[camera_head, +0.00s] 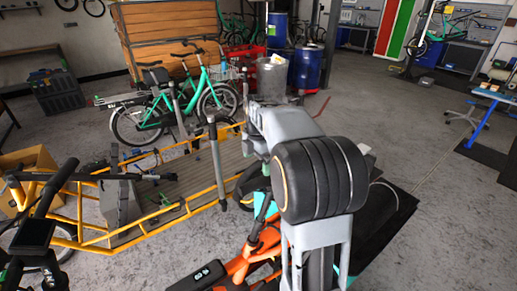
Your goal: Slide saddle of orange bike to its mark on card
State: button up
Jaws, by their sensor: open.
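The orange bike (238,268) is low in the middle of the view, and my grey arm with its large black joint covers much of it. A dark slim part (262,222) rises from its frame beside my arm. I cannot tell whether this is the saddle or another part. A small teal patch (264,204) shows behind it, too covered to name. I cannot make out the card or its mark. My gripper is not visible; the far end of my arm is turned away behind its own links.
A yellow cargo bike (148,232) with a long wooden deck fills the left. A green bike (150,118) stands behind it by stacked planks (165,35). Blue drums (307,68) stand at the back. A blue-legged bench (492,95) is at right. Floor is open at centre right.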

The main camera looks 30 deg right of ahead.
jog(key=shift+r, duration=2.25)
jog(key=s+f+m, duration=0.1)
jog(key=m, duration=0.3)
jog(key=a+f+m, duration=0.1)
jog(key=f+m, duration=0.1)
jog(key=m, duration=0.2)
jog(key=s+a+f+m, duration=0.1)
jog(key=m, duration=0.3)
jog(key=shift+s+f+t, duration=0.35)
jog(key=shift+f+t, duration=0.05)
jog(key=s+a+f+m+t+p, duration=0.1)
jog(key=s+a+f+m+t, duration=0.1)
jog(key=s+a+m, duration=0.5)
jog(key=shift+s+a+t, duration=0.4)
jog(key=shift+s+a, duration=1.6)
jog(key=shift+s, duration=1.5)
